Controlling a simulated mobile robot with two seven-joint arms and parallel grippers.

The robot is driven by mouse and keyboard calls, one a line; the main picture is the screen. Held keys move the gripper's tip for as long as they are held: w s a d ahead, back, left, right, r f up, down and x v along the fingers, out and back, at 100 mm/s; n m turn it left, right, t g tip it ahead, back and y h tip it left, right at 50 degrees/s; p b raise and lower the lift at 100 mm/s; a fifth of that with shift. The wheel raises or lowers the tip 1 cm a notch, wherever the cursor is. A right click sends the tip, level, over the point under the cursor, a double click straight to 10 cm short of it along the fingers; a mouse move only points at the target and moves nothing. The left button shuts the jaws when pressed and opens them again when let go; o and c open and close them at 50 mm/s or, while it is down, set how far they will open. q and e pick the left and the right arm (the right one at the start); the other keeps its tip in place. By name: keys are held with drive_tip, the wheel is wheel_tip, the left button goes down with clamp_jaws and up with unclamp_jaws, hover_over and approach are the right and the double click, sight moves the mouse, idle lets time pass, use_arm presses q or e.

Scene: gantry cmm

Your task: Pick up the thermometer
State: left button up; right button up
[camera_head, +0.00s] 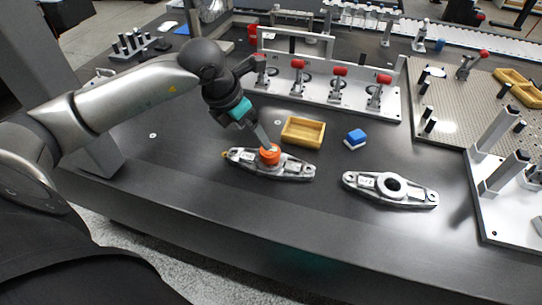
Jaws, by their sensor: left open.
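A short round orange piece (270,156) sits on the middle of a silver metal casting (242,158); it may be the thermometer, but it is too small to be sure. My left gripper (265,143) reaches down from the upper left, with its fingertips right at the top of the orange piece. The gripper is open. The fingers partly cover the piece, and I cannot tell whether they touch it. My right gripper is out of view.
A yellow tray (303,142) lies just behind the casting, with a blue and white block (355,139) to its right. A second casting (364,182) lies to the right. A plate with red-tipped clamps (318,91) stands behind. The dark table's (200,190) front is clear.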

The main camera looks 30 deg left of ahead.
sight(270, 154)
use_arm(q)
drive_tip(key=x, duration=0.4)
drive_tip(key=shift+w+f+b, duration=0.1)
drive_tip(key=shift+f+b, duration=0.05)
drive_tip(key=shift+b, duration=0.25)
drive_tip(key=shift+w+d+f+b, duration=0.25)
drive_tip(key=shift+w+f, duration=0.05)
drive_tip(key=shift+f, duration=0.3)
drive_tip(key=shift+w+d+f+b, duration=0.2)
drive_tip(key=shift+w+f+b, duration=0.1)
drive_tip(key=shift+f, duration=0.25)
drive_tip(key=shift+w+d+f+b, duration=0.25)
drive_tip(key=shift+w+f, duration=0.1)
drive_tip(key=shift+f, duration=0.25)
drive_tip(key=shift+w+f, duration=0.25)
drive_tip(key=shift+f, duration=0.3)
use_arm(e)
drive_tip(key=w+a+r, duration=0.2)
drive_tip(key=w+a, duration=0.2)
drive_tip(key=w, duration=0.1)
use_arm(q)
drive_tip(key=shift+c, duration=0.2)
drive_tip(key=c, duration=1.4)
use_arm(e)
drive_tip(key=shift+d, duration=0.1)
use_arm(q)
drive_tip(key=shift+c, duration=0.2)
